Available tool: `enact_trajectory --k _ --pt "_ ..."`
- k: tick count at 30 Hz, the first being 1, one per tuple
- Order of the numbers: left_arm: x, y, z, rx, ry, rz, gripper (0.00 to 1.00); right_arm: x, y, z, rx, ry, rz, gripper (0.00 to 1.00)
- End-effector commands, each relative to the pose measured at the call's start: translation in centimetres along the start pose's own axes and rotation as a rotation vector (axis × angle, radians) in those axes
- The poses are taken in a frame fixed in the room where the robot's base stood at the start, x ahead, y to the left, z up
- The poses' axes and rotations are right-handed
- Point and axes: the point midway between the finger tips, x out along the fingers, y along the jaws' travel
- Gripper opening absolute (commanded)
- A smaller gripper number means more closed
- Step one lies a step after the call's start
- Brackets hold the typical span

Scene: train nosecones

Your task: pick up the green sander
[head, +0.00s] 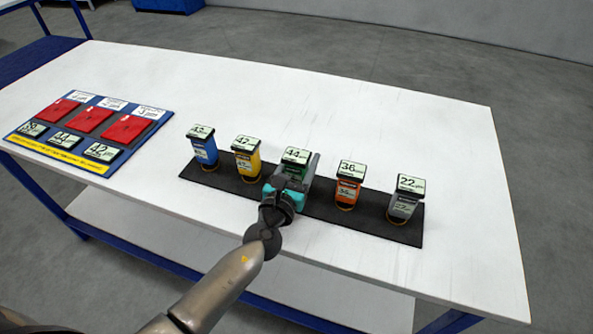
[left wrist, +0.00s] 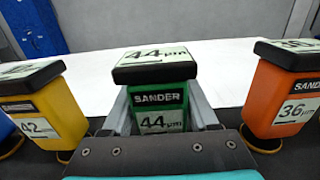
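The green sander (head: 295,171) stands upright in the middle of the row on the dark mat (head: 322,206), with a 44 µm label on its black-edged top. In the left wrist view the green sander (left wrist: 160,100) is straight ahead, between the two grey fingers. My left gripper (head: 293,180), with a teal body, reaches in from the front edge of the table. Its fingers are spread, one on each side of the sander, and I see no clear grip on it. The sander's lower part is hidden by the gripper. My right gripper is not in view.
The yellow sander (head: 246,163) stands close on the left and the orange sander (head: 348,190) on the right. A blue sander (head: 204,152) and a grey sander (head: 403,204) stand at the ends. A blue board (head: 67,148) with red pads lies left. The white table (head: 400,120) is clear behind.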

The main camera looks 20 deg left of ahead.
Motion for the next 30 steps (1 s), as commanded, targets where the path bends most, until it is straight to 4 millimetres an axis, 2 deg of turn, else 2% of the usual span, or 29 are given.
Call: enact_trajectory --k 2,15,30 --pt "-0.02 0.01 -0.01 0.0 0.0 0.0 0.5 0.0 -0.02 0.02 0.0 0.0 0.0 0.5" --pt "-0.03 0.01 -0.03 0.001 0.0 0.0 0.0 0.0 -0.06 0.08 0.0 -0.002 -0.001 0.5" --pt "0.01 0.02 0.27 0.0 -0.002 0.0 0.0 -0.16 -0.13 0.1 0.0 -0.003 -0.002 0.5"
